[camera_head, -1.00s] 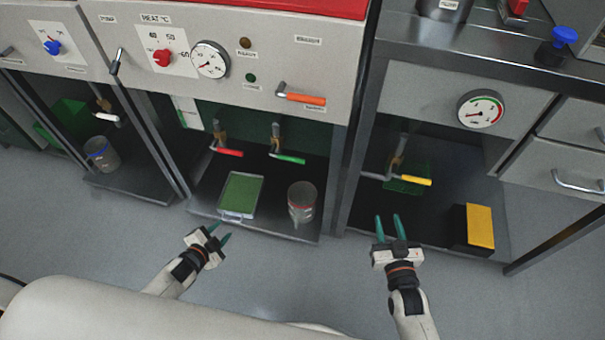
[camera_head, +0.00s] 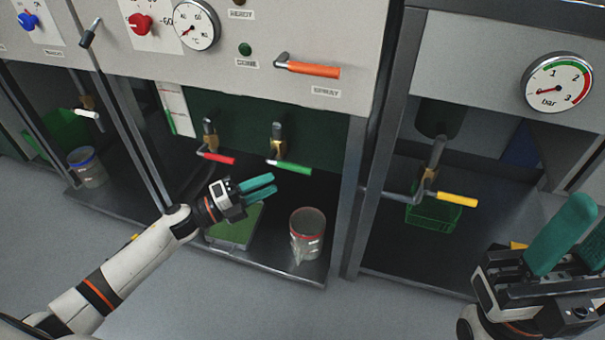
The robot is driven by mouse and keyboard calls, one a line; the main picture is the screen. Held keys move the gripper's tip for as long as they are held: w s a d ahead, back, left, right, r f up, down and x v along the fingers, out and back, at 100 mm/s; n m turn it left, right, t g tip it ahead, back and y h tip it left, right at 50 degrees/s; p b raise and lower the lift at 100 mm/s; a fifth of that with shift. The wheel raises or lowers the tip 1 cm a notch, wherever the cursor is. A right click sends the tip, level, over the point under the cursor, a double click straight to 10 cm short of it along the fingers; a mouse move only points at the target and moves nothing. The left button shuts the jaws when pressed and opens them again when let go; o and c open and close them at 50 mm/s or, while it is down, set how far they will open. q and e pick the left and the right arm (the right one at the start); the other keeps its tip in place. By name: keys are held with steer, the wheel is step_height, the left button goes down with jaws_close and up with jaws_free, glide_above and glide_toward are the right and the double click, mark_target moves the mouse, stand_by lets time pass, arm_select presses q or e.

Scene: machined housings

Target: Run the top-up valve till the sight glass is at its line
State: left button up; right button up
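Under the panel hang a red-handled valve (camera_head: 218,158) and a green-handled valve (camera_head: 290,167). A yellow-handled valve (camera_head: 457,200) is in the right bay. No readable label tells which is the top-up valve. A white upright strip (camera_head: 177,110) with green and red marks, possibly the sight glass, stands behind the bay's left post; its level is unclear. My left gripper (camera_head: 274,184) is open and empty, its fingertips just below the green handle in the picture, apparently apart from it. My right gripper (camera_head: 590,222) is open and empty at the lower right, close to the camera.
A green-topped tray (camera_head: 235,232) and a red-rimmed glass jar (camera_head: 307,235) stand on the shelf below the valves. An orange spray lever (camera_head: 308,70) sticks out of the panel above. A pressure gauge (camera_head: 556,83) is at right, above a green basket (camera_head: 433,214).

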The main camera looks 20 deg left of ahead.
mark_target(301, 167)
arm_select(q)
steer(key=b+x, duration=0.2)
steer(key=x, duration=0.7)
steer(key=shift+w+d, duration=0.25)
steer(key=shift+c, duration=0.2)
jaws_close()
